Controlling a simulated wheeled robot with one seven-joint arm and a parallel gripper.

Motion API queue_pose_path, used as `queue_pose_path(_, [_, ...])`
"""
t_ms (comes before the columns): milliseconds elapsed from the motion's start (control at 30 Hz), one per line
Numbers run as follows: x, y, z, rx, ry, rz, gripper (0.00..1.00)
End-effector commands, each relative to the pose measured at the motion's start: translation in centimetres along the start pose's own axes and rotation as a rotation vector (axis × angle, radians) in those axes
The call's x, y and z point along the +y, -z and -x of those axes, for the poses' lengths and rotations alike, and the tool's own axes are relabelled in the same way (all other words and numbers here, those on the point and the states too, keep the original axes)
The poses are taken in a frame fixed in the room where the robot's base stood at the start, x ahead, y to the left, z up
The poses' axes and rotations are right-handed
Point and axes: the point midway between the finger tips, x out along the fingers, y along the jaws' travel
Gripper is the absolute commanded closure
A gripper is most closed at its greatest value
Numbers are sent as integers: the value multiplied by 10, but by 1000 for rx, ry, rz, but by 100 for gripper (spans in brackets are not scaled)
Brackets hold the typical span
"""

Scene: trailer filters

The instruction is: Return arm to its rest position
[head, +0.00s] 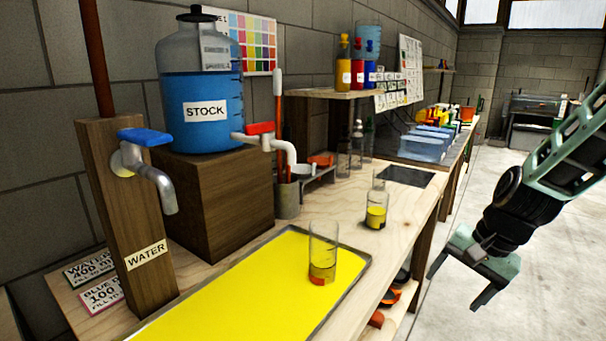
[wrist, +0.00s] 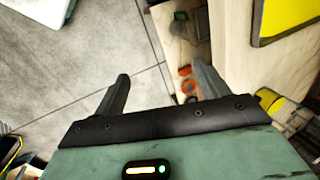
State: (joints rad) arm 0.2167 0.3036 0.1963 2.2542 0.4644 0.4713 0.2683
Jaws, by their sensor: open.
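My gripper (head: 457,277) is at the right in the head view, off the front edge of the workbench (head: 413,217) and over the floor. Its two fingers are spread apart and nothing is between them. In the wrist view my gripper (wrist: 160,85) points down, with bare floor (wrist: 75,55) and the bench's lower shelf (wrist: 195,45) beyond the fingers. My arm (head: 560,160) reaches in from the right edge of the head view.
A yellow tray (head: 240,295) holds an upright glass with yellow liquid (head: 322,255). A bottle with yellow liquid (head: 376,212) stands behind it. A blue STOCK jug (head: 205,110) sits on a wooden block. The floor (head: 530,290) at right is clear.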

Motion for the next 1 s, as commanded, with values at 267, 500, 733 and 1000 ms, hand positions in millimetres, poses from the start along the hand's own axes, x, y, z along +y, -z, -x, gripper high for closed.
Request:
queue_pose_path(267, [56,-37,34,115,-160,489,26])
queue_pose_path(500, [69,-71,45,128,-219,797,26])
queue_pose_path(733, [35,-139,38,20,-203,990,26])
queue_pose_path(1000, [21,-234,38,-116,-212,1252,26])
